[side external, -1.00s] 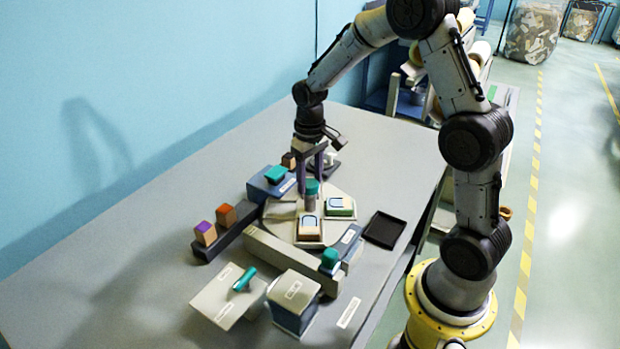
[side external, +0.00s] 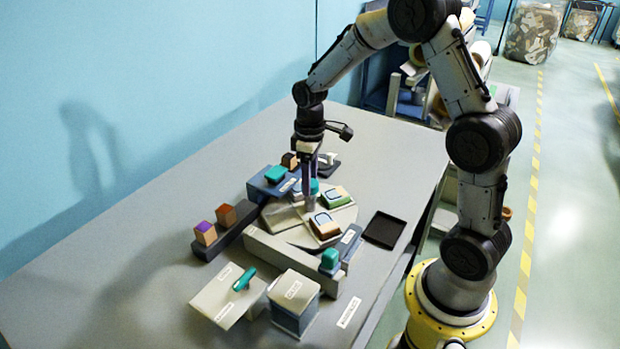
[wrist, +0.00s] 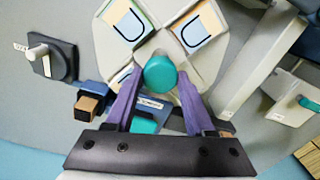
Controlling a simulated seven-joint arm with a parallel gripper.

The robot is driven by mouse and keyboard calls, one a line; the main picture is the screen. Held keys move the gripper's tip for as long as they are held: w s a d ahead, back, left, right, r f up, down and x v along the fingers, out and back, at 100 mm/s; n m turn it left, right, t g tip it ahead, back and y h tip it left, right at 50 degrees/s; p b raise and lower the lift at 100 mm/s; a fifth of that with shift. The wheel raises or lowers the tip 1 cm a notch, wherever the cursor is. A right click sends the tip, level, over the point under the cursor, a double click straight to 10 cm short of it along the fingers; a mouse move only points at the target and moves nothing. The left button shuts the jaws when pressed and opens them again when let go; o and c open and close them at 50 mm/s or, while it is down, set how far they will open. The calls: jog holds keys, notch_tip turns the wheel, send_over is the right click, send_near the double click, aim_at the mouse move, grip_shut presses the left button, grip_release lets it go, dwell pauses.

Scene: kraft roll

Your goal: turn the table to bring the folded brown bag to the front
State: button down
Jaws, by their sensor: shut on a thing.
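The round grey turntable (side external: 345,214) has dividers and a teal-topped post (wrist: 160,72) at its middle. My gripper (wrist: 158,88) is shut on this post, a purple finger on each side. A flat pack with tan sides and a blue outline on its pale top, which looks to be the folded brown bag (side external: 325,225), lies on the turntable's near side; it also shows in the wrist view (wrist: 198,27). A similar pack with a green edge (side external: 336,197) lies to its upper right. My fingers partly hide the turntable's far side.
A grey bar (side external: 285,258) runs along the turntable's near left, with a teal knob (side external: 329,259) by its end. A black tray (side external: 384,230) lies to the right. A dark rail with blocks (side external: 226,232) and a blue box (side external: 262,188) stand left.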

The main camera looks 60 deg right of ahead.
jog(key=shift+r+n, duration=0.1)
jog(key=shift+n, duration=3)
jog(key=shift+c, duration=1.3)
grip_release()
notch_tip(320, 180, up, 14)
